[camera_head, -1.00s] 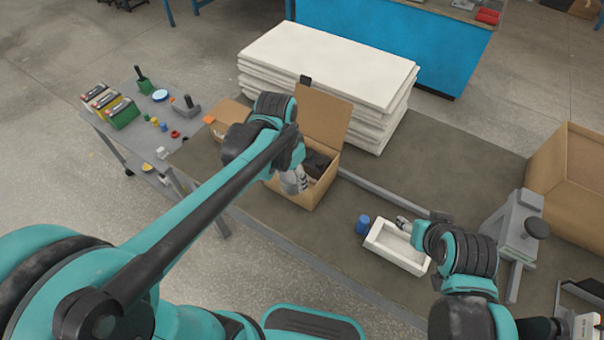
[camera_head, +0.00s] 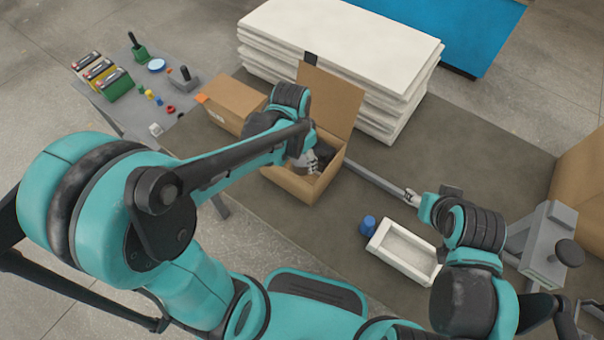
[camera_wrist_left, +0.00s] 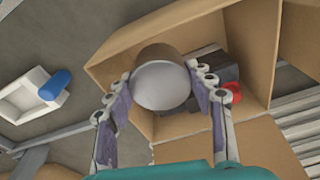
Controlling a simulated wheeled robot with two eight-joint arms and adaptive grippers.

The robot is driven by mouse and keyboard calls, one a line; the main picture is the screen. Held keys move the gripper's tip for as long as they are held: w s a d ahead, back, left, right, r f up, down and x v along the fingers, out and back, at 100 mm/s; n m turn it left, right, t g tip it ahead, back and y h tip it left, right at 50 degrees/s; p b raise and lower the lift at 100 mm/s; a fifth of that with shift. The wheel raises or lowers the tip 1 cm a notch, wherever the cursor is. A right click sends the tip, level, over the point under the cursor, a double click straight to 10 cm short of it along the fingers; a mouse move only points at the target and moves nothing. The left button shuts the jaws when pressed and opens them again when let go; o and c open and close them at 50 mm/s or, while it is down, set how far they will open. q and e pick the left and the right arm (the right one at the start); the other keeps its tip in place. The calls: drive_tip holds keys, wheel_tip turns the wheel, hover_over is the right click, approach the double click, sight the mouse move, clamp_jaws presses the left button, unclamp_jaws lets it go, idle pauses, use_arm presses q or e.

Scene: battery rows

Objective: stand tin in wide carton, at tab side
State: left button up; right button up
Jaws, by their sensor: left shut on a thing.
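My left gripper (camera_head: 308,162) is at the carton's mouth. In the left wrist view it is shut on the tin (camera_wrist_left: 161,84), a round can with a pale, flat end facing the camera. The tin is over or inside the opening of the carton (camera_wrist_left: 255,45); its depth is unclear. Dark items and a red round part (camera_wrist_left: 233,92) lie inside. My right gripper (camera_head: 411,196) is by a grey rail; its jaws are too small to read.
A white tray (camera_head: 385,262) and a blue cylinder (camera_head: 368,225) sit right of the carton. A closed box (camera_head: 238,100) stands to its left, white slabs (camera_head: 340,45) behind. A grey fixture (camera_head: 550,245) is at right. Bare table lies in front.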

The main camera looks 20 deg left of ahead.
sight(302, 173)
use_arm(q)
wheel_tip(302, 173, down, 3)
drive_tip(key=shift+s+r+b, duration=0.1)
drive_tip(key=shift+r+b, duration=0.05)
drive_tip(key=shift+b, duration=0.2)
wheel_tip(302, 173, down, 4)
drive_tip(key=shift+f+b, duration=0.2)
drive_tip(key=shift+b, duration=0.8)
drive_tip(key=shift+r, duration=0.1)
drive_tip(key=shift+f+b, duration=0.5)
drive_tip(key=shift+f, duration=0.15)
drive_tip(key=o, duration=1.4)
drive_tip(key=shift+r, duration=0.15)
